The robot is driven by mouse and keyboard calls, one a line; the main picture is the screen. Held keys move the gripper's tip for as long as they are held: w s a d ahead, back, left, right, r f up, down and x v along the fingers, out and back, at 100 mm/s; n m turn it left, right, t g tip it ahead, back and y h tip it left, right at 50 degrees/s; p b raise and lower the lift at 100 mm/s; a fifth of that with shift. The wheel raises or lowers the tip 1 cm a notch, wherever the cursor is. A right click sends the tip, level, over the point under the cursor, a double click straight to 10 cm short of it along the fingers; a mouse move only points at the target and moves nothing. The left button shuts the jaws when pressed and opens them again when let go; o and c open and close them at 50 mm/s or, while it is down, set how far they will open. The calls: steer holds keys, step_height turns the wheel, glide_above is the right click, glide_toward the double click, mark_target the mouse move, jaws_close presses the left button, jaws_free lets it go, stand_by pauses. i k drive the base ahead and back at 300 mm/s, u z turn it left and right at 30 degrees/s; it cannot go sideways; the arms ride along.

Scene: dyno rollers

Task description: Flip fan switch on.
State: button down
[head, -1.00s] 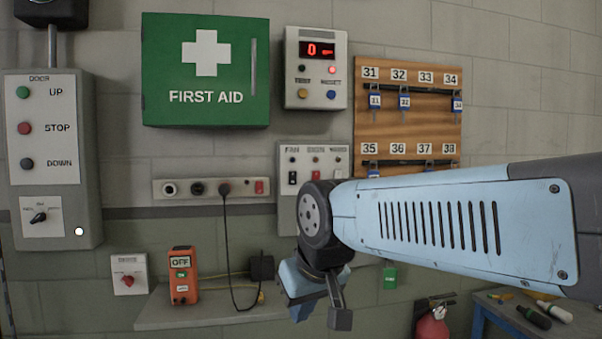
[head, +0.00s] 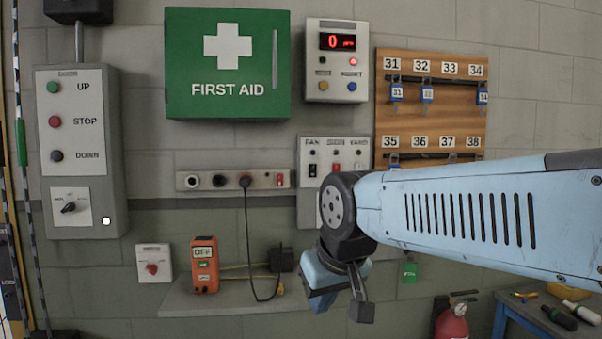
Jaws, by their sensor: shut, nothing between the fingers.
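The fan switch (head: 312,170) is a small dark rocker under the "FAN" label, at the left of a grey switch panel (head: 308,210) on the wall. A red switch (head: 335,169) sits beside it to the right. I cannot tell the fan switch's position at this size. My gripper (head: 362,312) is shut and empty. It hangs below and to the right of the fan switch, pointing down and apart from the panel. My wrist covers the panel's lower right part.
A socket strip (head: 225,181) with a plugged cable is left of the panel. A display box (head: 330,85) is above it, and a key board (head: 435,100) is to the right. A shelf (head: 230,300) with an orange device (head: 204,264) is below. A red extinguisher (head: 452,325) stands lower right.

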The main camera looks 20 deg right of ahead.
mark_target(312, 167)
steer(key=u, duration=1.3)
steer(key=k, duration=1.15)
steer(key=z, duration=1.3)
steer(key=i, duration=1)
steer(key=u, duration=0.05)
